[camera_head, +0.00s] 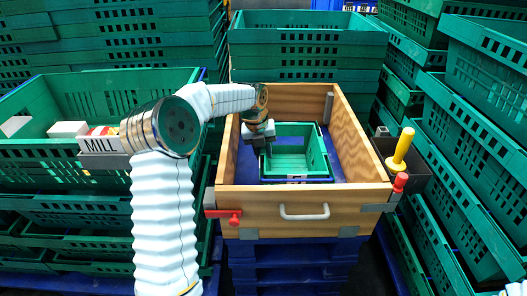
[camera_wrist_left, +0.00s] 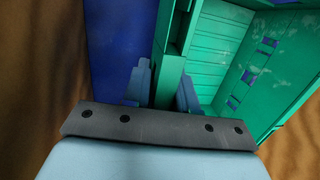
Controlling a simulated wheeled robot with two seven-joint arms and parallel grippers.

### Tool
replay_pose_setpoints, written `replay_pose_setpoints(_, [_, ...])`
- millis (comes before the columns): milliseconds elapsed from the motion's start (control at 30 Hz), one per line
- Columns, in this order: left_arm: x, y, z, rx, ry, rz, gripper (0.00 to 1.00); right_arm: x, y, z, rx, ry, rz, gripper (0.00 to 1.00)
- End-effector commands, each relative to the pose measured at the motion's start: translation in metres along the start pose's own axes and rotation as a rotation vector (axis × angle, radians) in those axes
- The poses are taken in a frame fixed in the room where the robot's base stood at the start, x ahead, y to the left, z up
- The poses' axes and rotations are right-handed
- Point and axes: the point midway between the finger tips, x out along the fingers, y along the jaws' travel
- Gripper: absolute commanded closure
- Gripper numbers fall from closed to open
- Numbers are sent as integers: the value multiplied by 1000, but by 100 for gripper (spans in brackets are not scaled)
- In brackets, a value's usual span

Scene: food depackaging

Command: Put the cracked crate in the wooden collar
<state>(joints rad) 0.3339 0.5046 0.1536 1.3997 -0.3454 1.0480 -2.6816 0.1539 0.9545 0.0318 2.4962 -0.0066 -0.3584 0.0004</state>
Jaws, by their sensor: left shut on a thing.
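A small green crate (camera_head: 318,153) is inside the wooden collar (camera_head: 271,201), toward its right side, upright and open at the top. I cannot make out a crack, or tell whether the crate touches the blue floor. My left gripper (camera_head: 267,148) reaches down over the collar and is shut on the crate's left wall. In the left wrist view, the gripper's fingers (camera_wrist_left: 163,90) straddle the green crate wall (camera_wrist_left: 172,62), with the crate's inside to the right. My right gripper is not in view.
The collar stands on blue pallets (camera_head: 300,252), with a blue floor (camera_head: 247,170) inside. Stacked green crates surround it at the left, back and right (camera_head: 490,150). A dark box (camera_head: 412,178) with a yellow-handled tool (camera_head: 401,150) adjoins its right side. A red latch (camera_head: 222,213) is at front left.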

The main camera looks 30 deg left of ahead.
Motion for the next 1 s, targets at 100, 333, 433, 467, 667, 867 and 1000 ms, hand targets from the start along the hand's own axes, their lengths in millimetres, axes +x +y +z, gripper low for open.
replay_pose_setpoints(100, [0,0,0,0,-3,-2,100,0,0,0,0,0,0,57])
replay_pose_setpoints(333, [3,0,0,-1,-3,-2,100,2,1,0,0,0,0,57])
replay_pose_setpoints(433, [3,0,0,-1,-1,0,61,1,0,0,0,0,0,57])
replay_pose_setpoints(467, [3,0,0,-1,-1,0,56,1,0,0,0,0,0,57])
replay_pose_setpoints(667, [3,0,0,-1,-1,0,48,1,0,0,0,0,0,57])
replay_pose_setpoints(867, [-2,0,0,-1,-2,0,48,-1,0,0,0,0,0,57])
replay_pose_setpoints(1000, [-22,0,1,-2,-6,-1,48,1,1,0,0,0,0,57])
